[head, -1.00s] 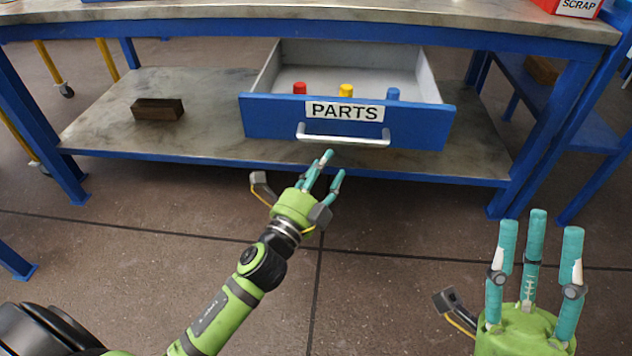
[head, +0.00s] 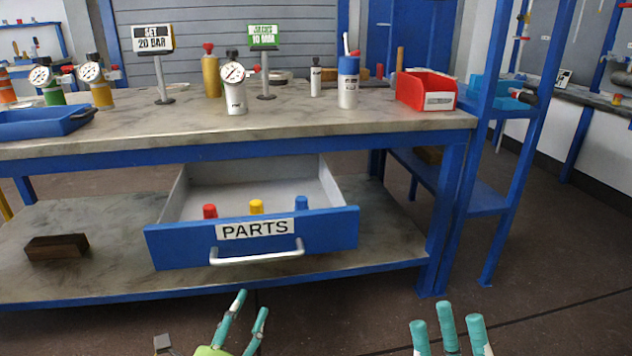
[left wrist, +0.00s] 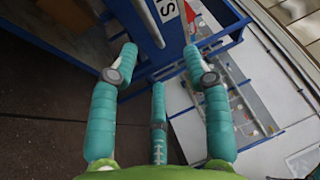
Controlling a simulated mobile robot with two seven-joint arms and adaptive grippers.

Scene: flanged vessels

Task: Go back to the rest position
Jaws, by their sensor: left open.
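My left gripper (head: 248,312) is low in the head view, in front of the open PARTS drawer (head: 350,230) and below its silver handle (head: 257,256). Its teal fingers are spread and hold nothing. In the left wrist view the left gripper (left wrist: 160,62) also has its fingers apart, with a blue edge bearing part of a white label beyond them. My right gripper (head: 446,325) is at the bottom right of the head view, its three fingers upright, apart and empty. Both palms are mostly cut off by the frame.
A workbench (head: 330,128) above carries gauges, signs, bottles and a red bin (head: 426,92). A dark block (head: 57,246) lies on the lower shelf. The floor (head: 540,310) at right is clear.

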